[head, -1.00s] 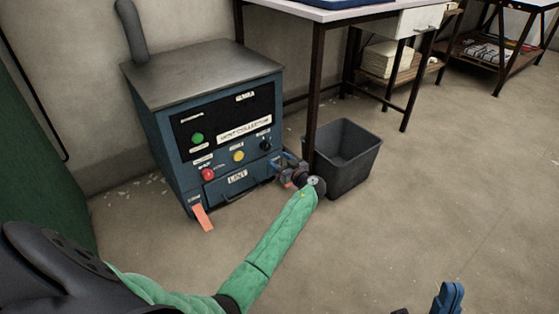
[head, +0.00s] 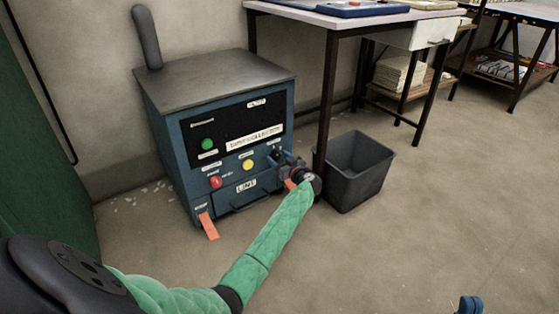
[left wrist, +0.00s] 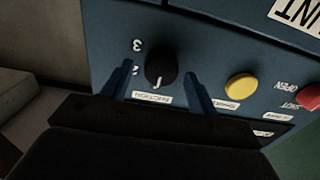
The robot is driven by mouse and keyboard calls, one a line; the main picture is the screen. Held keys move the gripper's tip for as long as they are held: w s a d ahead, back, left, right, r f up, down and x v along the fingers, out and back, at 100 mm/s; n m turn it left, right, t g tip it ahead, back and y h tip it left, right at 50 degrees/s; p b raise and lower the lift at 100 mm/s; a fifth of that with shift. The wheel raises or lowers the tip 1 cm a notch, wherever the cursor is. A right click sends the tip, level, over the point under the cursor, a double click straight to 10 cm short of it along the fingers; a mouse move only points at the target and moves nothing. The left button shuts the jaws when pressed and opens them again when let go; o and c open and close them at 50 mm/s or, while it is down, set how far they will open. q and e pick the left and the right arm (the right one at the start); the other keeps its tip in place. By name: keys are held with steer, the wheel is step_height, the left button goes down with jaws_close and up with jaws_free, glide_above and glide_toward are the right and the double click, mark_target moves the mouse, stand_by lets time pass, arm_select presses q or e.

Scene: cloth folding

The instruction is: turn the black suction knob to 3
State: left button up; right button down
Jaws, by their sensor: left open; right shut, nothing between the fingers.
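The black suction knob (left wrist: 161,66) is on the blue front panel of the machine (head: 228,140). In the left wrist view a white mark on it points down toward its label, and the numbers 3 and 2 stand to its left. My left gripper (left wrist: 158,84) is open, with one blue finger on each side just below the knob; I cannot tell whether they touch it. In the head view the left gripper (head: 285,160) is at the panel's right side and largely covers the knob. My right gripper (head: 470,304) shows only as a blue tip at the bottom edge.
The panel also has a yellow button (head: 248,165), a red button (head: 216,182) and a green button (head: 207,144). An orange tag (head: 208,226) hangs at lower left. A dark bin (head: 358,172) stands right of my left wrist, beside a table leg. Floor at right is clear.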

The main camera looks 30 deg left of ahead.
arm_select(q)
steer(key=c, duration=0.9)
steer(key=shift+c, duration=0.2)
